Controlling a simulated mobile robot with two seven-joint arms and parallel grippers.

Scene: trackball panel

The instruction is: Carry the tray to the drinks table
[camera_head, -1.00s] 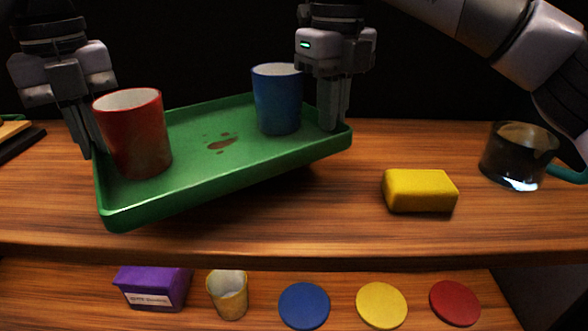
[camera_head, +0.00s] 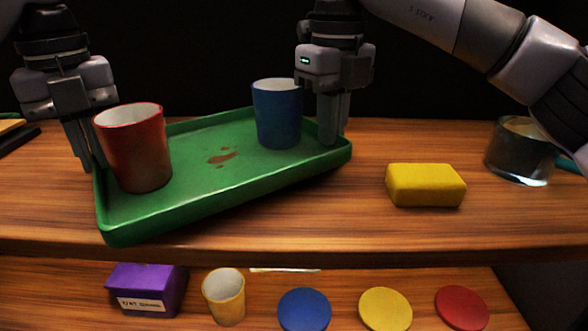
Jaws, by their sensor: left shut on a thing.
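The green tray (camera_head: 230,197) is in the head view, set askew over the wooden table, its near left corner closest to me. A red cup (camera_head: 137,150) stands at its left end and a blue cup (camera_head: 277,115) near its far right. Brown spots (camera_head: 221,157) mark its floor. My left gripper (camera_head: 90,165) is shut on the tray's left rim, partly hidden behind the red cup. My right gripper (camera_head: 333,135) has its fingers at the tray's right rim; whether they are closed on it is unclear. I cannot tell whether the tray's underside touches the table.
A yellow sponge-like block (camera_head: 426,185) lies on the table (camera_head: 330,225) right of the tray. A glass jug (camera_head: 518,155) stands at far right, partly behind my arm. A lower shelf holds a purple box (camera_head: 147,289), a yellow cup (camera_head: 225,297) and coloured discs (camera_head: 304,309).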

